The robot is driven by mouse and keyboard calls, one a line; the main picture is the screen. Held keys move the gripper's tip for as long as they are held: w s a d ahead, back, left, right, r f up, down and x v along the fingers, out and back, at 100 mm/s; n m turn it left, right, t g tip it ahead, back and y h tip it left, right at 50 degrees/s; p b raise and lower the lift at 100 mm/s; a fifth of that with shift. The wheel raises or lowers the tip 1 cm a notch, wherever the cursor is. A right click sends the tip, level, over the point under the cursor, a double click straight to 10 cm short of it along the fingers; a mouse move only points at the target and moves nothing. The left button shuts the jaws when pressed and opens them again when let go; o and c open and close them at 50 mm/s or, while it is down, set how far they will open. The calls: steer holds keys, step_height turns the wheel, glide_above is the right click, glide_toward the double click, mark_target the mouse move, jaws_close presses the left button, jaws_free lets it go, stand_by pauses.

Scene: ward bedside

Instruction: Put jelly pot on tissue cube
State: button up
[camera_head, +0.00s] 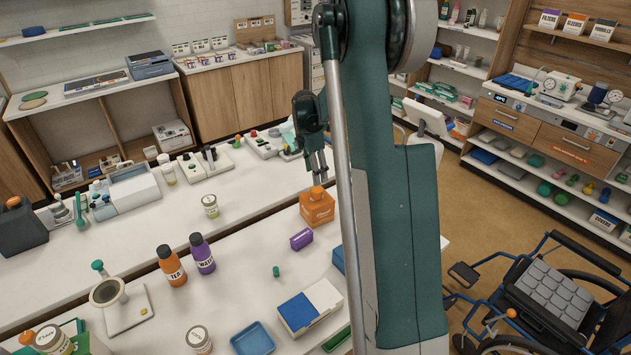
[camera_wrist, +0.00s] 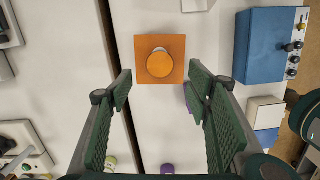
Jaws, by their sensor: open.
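The tissue cube (camera_head: 317,209) is an orange box on the white counter, with lettering on its front. In the wrist view the tissue cube (camera_wrist: 142,74) shows from above as an orange square. A round orange thing, which looks like the jelly pot (camera_wrist: 160,66), rests on its top near the middle; a pale edge shows behind it. The pot (camera_head: 316,192) looks small on the cube in the head view. My gripper (camera_head: 319,170) is above the cube, pointing down. In the wrist view my gripper (camera_wrist: 160,80) has its fingers wide apart, with nothing between them.
A small purple box (camera_head: 301,239) lies just in front of the cube. An orange bottle (camera_head: 172,268) and a purple bottle (camera_head: 203,255) stand to the left. A labelled jar (camera_head: 210,206) stands behind them. A blue tray (camera_head: 252,340) is at the front.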

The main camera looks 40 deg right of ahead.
steer(key=shift+a+r, duration=0.2)
steer(key=shift+r, duration=1.4)
steer(key=s+a+r+m+t, duration=0.2)
steer(key=s+a+r+m, duration=0.2)
steer(key=s+a+r, duration=0.5)
steer(key=s+a+r+m+t, duration=0.1)
steer(key=s+a+r+m, duration=0.25)
steer(key=a+r, duration=0.6)
steer(key=s+a+f+m+t, duration=0.2)
steer(key=s+a+m, duration=0.2)
steer(key=s+a, duration=0.5)
steer(key=s+a+f+m+t+y, duration=0.1)
steer(key=s+a+m, duration=0.4)
steer(key=s+a, duration=0.5)
steer(key=s+t, duration=0.1)
steer(key=s, duration=0.3)
steer(key=shift+s+f, duration=0.35)
steer(key=shift+s, duration=0.05)
